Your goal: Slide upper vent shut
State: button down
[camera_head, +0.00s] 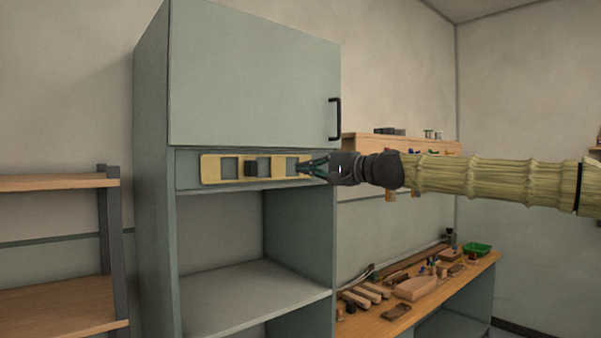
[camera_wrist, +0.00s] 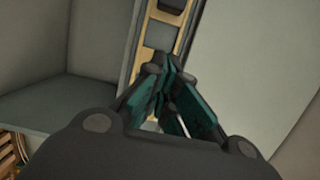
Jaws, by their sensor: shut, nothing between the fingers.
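The upper vent (camera_head: 229,168) is a long yellow plate with grey slots, set in a strip under the cabinet's upper door. A dark block-shaped knob (camera_head: 251,168) stands out near its middle. My gripper (camera_head: 303,167) is shut and empty, its tips at the right end of the vent, right of the knob. In the wrist view my gripper (camera_wrist: 165,72) points at the yellow plate (camera_wrist: 158,58), and part of the dark knob (camera_wrist: 172,5) shows at the top edge. The fingers hide the plate's right end; I cannot tell whether they touch it.
The cabinet door (camera_head: 250,80) above has a black handle (camera_head: 335,119) close above my wrist. An open shelf bay (camera_head: 250,295) lies below the vent. A workbench (camera_head: 455,295) with wooden blocks and a green tray (camera_head: 477,249) stands at right; a wooden shelf (camera_head: 55,182) stands at left.

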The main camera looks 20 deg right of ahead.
jog(key=shift+s+d, duration=0.4)
jog(key=shift+s, duration=0.15)
jog(key=shift+f, duration=0.15)
